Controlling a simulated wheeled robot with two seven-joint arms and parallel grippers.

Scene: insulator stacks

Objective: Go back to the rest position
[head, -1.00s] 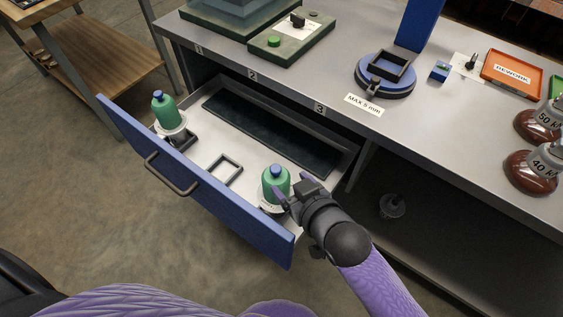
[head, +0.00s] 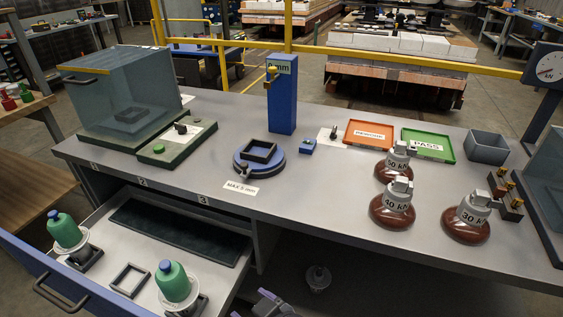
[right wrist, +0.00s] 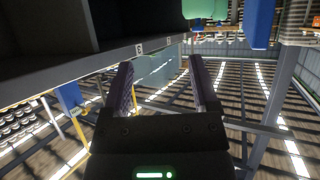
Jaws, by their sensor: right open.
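Two green insulator pieces with blue caps stand upright in the open drawer, in the head view: one at the left (head: 65,232) and one nearer the front (head: 174,284), each on a white disc. My right gripper (head: 264,304) shows only partly at the bottom edge of the head view, right of the front green piece and apart from it. In the right wrist view the right gripper (right wrist: 165,84) has its purple fingers wide apart with nothing between them. My left gripper is in no current view.
The open drawer's blue front (head: 62,280) sticks out at lower left, with an empty square frame (head: 117,289) inside. The grey bench (head: 320,185) carries a blue gauge post (head: 283,105), red-brown weights (head: 392,210) and orange (head: 369,145) and green trays (head: 428,158).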

